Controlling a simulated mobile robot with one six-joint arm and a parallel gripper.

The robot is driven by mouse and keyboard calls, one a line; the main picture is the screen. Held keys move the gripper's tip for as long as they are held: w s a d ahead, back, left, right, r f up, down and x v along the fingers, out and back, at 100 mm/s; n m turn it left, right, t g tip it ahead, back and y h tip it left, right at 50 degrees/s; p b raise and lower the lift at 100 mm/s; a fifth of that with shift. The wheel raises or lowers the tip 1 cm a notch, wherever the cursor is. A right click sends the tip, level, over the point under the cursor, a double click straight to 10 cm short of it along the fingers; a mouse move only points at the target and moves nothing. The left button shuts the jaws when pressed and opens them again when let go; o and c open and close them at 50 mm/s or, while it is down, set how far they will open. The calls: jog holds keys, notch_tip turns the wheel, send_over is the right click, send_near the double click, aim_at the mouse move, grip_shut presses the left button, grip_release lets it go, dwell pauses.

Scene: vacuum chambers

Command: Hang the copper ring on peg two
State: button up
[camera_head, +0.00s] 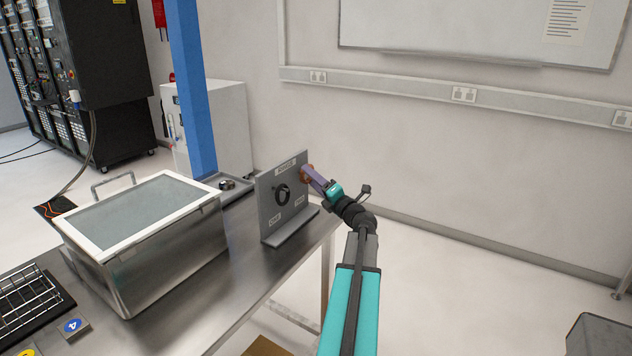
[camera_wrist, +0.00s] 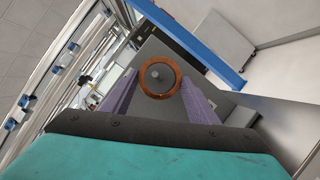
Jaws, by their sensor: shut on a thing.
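The copper ring (camera_wrist: 146,92) is between the purple fingertips of my gripper (camera_wrist: 161,82), which is shut on it. A grey round peg end (camera_wrist: 160,76) shows through the ring's opening; I cannot tell whether the ring is around the peg or just in front of it. In the head view, the copper ring (camera_head: 306,171) and my gripper (camera_head: 311,173) are at the upper right edge of the upright grey peg board (camera_head: 266,208). The board's labels are too small to read surely. A black ring (camera_head: 282,194) is at the middle of the board's face.
The board stands on a steel table (camera_head: 240,262) near its right edge. A lidded metal box (camera_head: 150,255) stands left of it. A blue post (camera_head: 190,90) and a small dark round part in a tray (camera_head: 227,184) are behind. A wire rack (camera_head: 25,305) lies front left.

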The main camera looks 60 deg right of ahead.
jog(key=shift+f, duration=0.2)
dwell(0.6)
jog(key=o, duration=1.3)
jog(key=shift+s, duration=0.1)
jog(key=s+p, duration=0.3)
jog(key=s, duration=0.6)
jog(key=shift+s, duration=0.4)
dwell(0.4)
